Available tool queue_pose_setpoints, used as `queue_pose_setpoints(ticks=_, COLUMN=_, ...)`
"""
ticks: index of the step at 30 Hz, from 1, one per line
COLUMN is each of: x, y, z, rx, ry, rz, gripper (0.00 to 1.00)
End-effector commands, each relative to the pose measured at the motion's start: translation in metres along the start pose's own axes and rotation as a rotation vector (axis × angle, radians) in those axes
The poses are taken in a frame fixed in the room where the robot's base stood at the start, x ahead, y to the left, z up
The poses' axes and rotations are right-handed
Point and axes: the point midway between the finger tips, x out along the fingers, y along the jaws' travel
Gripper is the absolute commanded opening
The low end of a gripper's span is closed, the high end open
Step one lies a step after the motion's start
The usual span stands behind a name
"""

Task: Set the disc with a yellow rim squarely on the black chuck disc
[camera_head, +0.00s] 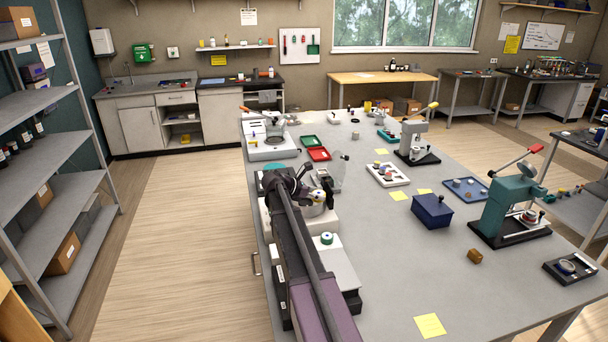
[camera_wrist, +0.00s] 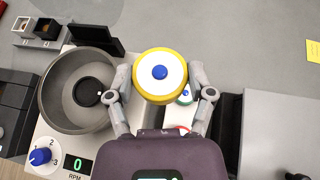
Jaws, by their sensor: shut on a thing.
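The disc with a yellow rim (camera_wrist: 143,94) has a white face and a blue centre. In the wrist view it is between the two fingers of my gripper (camera_wrist: 160,82), which is shut on it. In the head view my gripper (camera_head: 313,194) and the small, partly covered yellow rim are above the front side of the bench. The black chuck disc (camera_wrist: 87,92) sits inside a round grey bowl (camera_wrist: 54,112), left of the held disc in the wrist view. The held disc is beside the bowl there, apart from the chuck. The chuck is hidden in the head view.
The bowl's machine has a blue knob (camera_wrist: 40,156) and a display (camera_wrist: 78,164) reading 0. A raised dark lid (camera_wrist: 95,37) stands at the bowl's edge. A green-rimmed disc (camera_head: 326,238) lies nearby. A dark blue box (camera_head: 432,211) stands to the right, with clear bench between.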

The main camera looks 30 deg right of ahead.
Motion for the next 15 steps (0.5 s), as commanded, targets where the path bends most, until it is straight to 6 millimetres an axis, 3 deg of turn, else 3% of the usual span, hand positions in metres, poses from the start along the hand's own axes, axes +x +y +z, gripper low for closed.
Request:
queue_pose_setpoints(ticks=1, x=-0.007, y=0.0, z=0.013, rx=0.0, ry=0.0, rz=0.0, gripper=0.21)
queue_pose_setpoints(ticks=6, x=-0.014, y=0.0, z=0.025, rx=0.0, ry=0.0, rz=0.0, gripper=0.21)
queue_pose_setpoints(ticks=15, x=-0.016, y=0.0, z=0.029, rx=0.0, ry=0.0, rz=0.0, gripper=0.21)
